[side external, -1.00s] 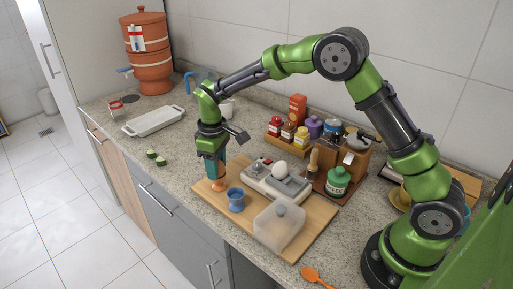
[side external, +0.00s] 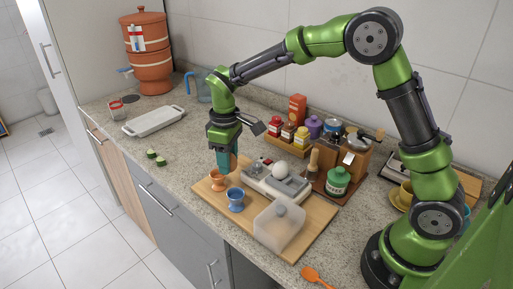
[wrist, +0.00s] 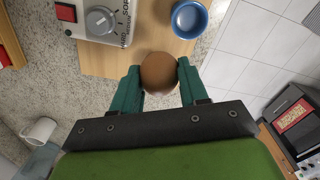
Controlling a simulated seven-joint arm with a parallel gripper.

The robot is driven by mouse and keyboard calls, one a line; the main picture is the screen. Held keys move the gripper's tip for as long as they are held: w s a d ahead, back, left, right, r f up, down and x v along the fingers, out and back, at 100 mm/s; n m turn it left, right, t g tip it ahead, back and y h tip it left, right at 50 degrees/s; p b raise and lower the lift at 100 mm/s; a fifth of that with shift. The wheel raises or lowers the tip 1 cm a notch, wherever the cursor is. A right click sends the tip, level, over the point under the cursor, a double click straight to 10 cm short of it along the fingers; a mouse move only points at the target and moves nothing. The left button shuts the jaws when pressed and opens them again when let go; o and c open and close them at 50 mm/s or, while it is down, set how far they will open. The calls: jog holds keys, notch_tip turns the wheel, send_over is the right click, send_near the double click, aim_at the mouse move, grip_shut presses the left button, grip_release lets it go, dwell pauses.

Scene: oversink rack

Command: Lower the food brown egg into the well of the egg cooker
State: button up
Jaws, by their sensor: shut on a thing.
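My gripper (side external: 226,168) is shut on the brown egg (wrist: 159,74), which sits between the teal fingertips in the wrist view. In the side view the fingers mostly hide the egg. They are above the board, just behind and right of the orange egg cup (side external: 217,183). The egg cooker (side external: 262,184) is a pale box to the right of my gripper, with a white egg (side external: 282,167) on its top. Its dial (wrist: 101,21) and red switch (wrist: 66,12) show at the upper left of the wrist view. The brown egg is apart from the cooker.
A blue egg cup (side external: 236,201) stands in front of the cooker. Spice jars (side external: 287,132) and a green jar (side external: 337,182) stand behind and right. Counter to the left is mostly free.

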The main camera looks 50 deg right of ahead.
jog(key=s+d+r, duration=0.1)
jog(key=s+d, duration=0.1)
jog(key=s, duration=0.9)
jog(key=s+d+r, duration=0.2)
jog(key=s+d, duration=0.1)
jog(key=d, duration=0.4)
jog(key=shift+s, duration=0.15)
jog(key=shift+f, duration=0.2)
jog(key=shift+f, duration=0.45)
jog(key=shift+f, duration=2.3)
dwell(1.3)
